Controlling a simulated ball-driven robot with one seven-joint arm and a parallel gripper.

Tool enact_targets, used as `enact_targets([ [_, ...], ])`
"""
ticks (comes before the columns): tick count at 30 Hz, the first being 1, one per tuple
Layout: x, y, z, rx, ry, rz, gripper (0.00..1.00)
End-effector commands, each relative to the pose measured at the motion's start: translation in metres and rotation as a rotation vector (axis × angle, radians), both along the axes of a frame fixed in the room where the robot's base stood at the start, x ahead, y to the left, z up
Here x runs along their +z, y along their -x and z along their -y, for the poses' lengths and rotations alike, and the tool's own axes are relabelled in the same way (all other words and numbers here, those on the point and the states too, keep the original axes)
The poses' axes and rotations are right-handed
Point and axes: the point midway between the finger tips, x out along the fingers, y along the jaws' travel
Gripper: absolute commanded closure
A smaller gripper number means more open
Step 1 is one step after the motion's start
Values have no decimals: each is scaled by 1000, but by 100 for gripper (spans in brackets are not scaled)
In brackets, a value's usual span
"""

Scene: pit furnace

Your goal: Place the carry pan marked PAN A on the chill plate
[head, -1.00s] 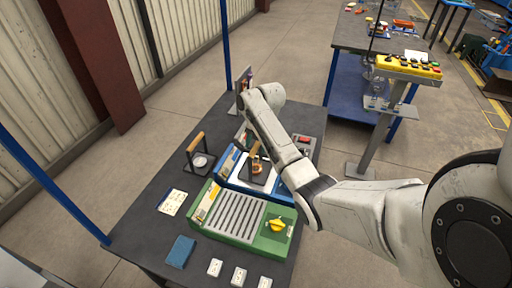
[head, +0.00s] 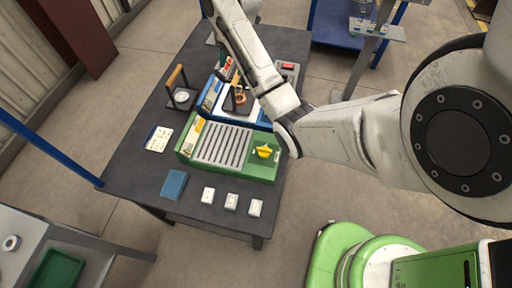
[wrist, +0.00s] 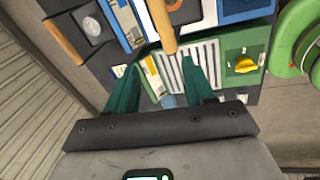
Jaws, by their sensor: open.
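One carry pan (head: 240,101), with an upright wooden handle, stands on the white top of a blue unit (head: 258,115); its handle (wrist: 162,22) also shows in the wrist view. A second carry pan (head: 182,98), holding a pale round piece, stands on the table to the left; its handle (wrist: 62,42) is at the wrist view's upper left. I cannot read PAN A on either. A green slatted unit (head: 266,168) with a yellow knob is in front; I cannot tell which unit is the chill plate. My gripper (wrist: 160,63) is open and empty, the first handle showing beyond its fingertips.
The dark table (head: 125,172) also bears a card (head: 158,139), a blue cloth (head: 174,184) and several small white blocks (head: 231,201) along its front. A grey bench with a green tray (head: 55,268) is at the lower left.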

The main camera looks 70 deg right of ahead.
Motion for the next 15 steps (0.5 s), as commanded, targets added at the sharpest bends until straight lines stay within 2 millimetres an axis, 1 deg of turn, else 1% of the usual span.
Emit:
enact_targets([
  [1, -19, -6, -34, -58, -34, -6, 47],
  [2, -28, -8, -52, -108, -51, -8, 47],
  [3, -41, -9, -76, -180, -76, -14, 47],
  [5, -58, -7, -113, -295, -109, -26, 47],
  [6, -68, -3, -136, -372, -131, -36, 47],
  [8, -82, 6, -168, -489, -157, -52, 47],
  [9, -91, 15, -188, -569, -172, -64, 47],
  [11, -101, 30, -216, -686, -190, -82, 47],
  [12, -108, 42, -232, -768, -199, -95, 47],
  [14, -115, 61, -254, -887, -208, -112, 47],
  [15, -119, 76, -267, -966, -211, -121, 47],
])
